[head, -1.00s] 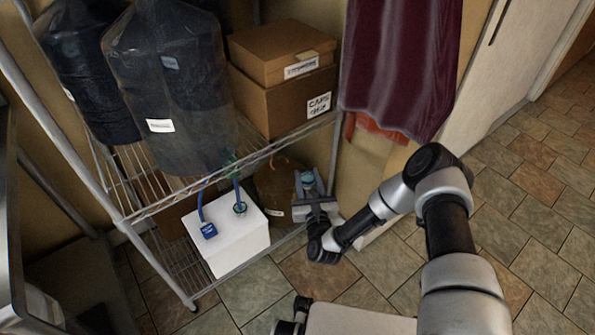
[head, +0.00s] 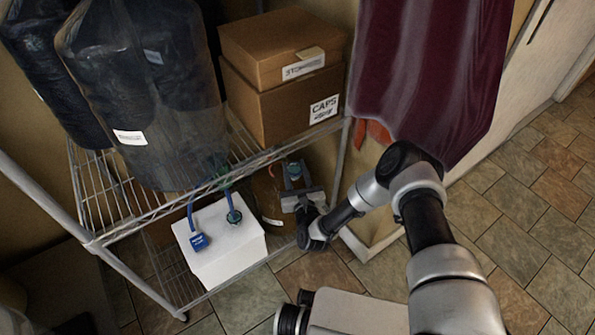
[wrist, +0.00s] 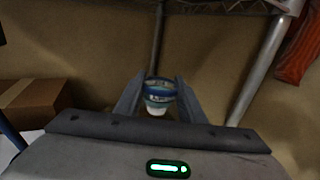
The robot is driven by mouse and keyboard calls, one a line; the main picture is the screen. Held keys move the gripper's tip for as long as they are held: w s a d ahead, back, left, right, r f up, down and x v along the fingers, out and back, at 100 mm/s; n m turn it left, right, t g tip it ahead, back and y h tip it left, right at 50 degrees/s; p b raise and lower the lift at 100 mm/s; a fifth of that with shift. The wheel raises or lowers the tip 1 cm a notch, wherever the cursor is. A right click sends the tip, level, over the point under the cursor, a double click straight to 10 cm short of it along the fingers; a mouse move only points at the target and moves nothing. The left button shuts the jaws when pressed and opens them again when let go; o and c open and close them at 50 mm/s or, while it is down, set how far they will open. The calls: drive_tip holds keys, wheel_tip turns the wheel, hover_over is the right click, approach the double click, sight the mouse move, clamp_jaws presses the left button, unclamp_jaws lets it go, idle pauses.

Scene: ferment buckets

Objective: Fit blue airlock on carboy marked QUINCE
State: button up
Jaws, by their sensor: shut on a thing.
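The blue airlock (wrist: 158,97) is between my gripper's two fingers in the wrist view, with a pale lower part showing below its blue rim. My gripper (head: 293,174) is shut on it at the lower level of the wire rack. The airlock also shows in the head view (head: 294,170), small and dark. A brown carboy (head: 266,197) stands on the lower level just left of my gripper, with a pale label (head: 271,221) too small to read. Rack and gripper partly hide it; its mouth is not clear. I cannot read QUINCE anywhere.
The wire shelf edge (head: 190,202) runs above. Dark bagged containers (head: 160,110) and cardboard boxes (head: 290,100) sit on it. A maroon cloth (head: 430,70) hangs at right.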

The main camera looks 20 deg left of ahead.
drive_tip(key=shift+w+a+f+b, duration=0.15)
drive_tip(key=shift+w+a+b, duration=0.3)
drive_tip(key=shift+w+a, duration=1.4)
drive_tip(key=shift+w+a+f+b, duration=0.1)
drive_tip(key=shift+w+a+b, duration=0.35)
drive_tip(key=shift+w+a, duration=1.35)
drive_tip(key=shift+s+a, duration=0.25)
drive_tip(key=shift+s, duration=0.05)
drive_tip(key=shift+s+f, duration=0.1)
drive_tip(key=shift+f, duration=0.9)
idle(0.7)
drive_tip(key=o, duration=1.1)
